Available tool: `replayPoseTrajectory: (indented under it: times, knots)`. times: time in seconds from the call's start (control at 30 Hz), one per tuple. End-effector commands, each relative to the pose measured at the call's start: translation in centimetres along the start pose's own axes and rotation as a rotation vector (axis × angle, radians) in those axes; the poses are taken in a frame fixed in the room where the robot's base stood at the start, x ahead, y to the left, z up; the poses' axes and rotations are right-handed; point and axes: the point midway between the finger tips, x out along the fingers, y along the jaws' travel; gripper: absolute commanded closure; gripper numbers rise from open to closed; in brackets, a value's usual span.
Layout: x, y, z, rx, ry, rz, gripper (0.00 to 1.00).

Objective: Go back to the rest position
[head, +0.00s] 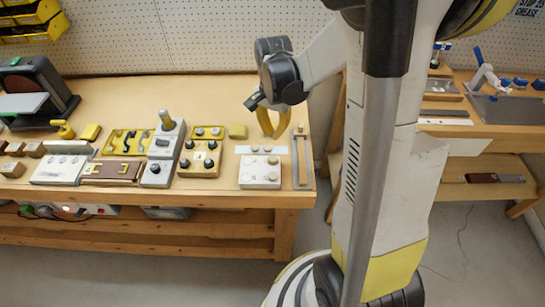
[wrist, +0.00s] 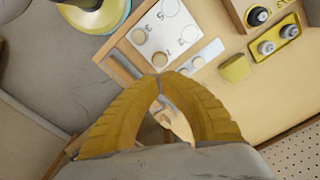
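My gripper (head: 274,136) hangs above the right end of the wooden bench (head: 225,110). Its two curved yellow fingers form a closed loop. In the wrist view the fingertips of my gripper (wrist: 160,76) meet, with nothing seen held between them. Below it is a white board (head: 260,172) with round wooden pieces. In the wrist view this board (wrist: 162,38) shows printed numbers and circles. A narrow pale strip (head: 262,149) lies just behind the board, and a wooden rail (head: 303,165) stands to its right.
A yellow panel with knobs (head: 200,152), a grey box with a yellow-topped lever (head: 163,150) and a small yellow block (head: 238,131) stand to the left. A dark machine (head: 38,90) is at the far left. A second bench (head: 480,125) is at right, past a floor gap.

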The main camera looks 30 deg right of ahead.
Motion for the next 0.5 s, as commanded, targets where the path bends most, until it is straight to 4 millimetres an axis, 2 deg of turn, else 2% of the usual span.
replayPoseTrajectory:
  times: [0.33,0.43,0.5]
  knots:
    - [-0.5,0.0,0.3,-0.02,0.007,-0.008,1.0]
    - [-2.2,-0.1,1.5,-0.092,0.035,-0.036,1.0]
    - [-4.0,-0.1,3.0,-0.178,0.069,-0.069,1.0]
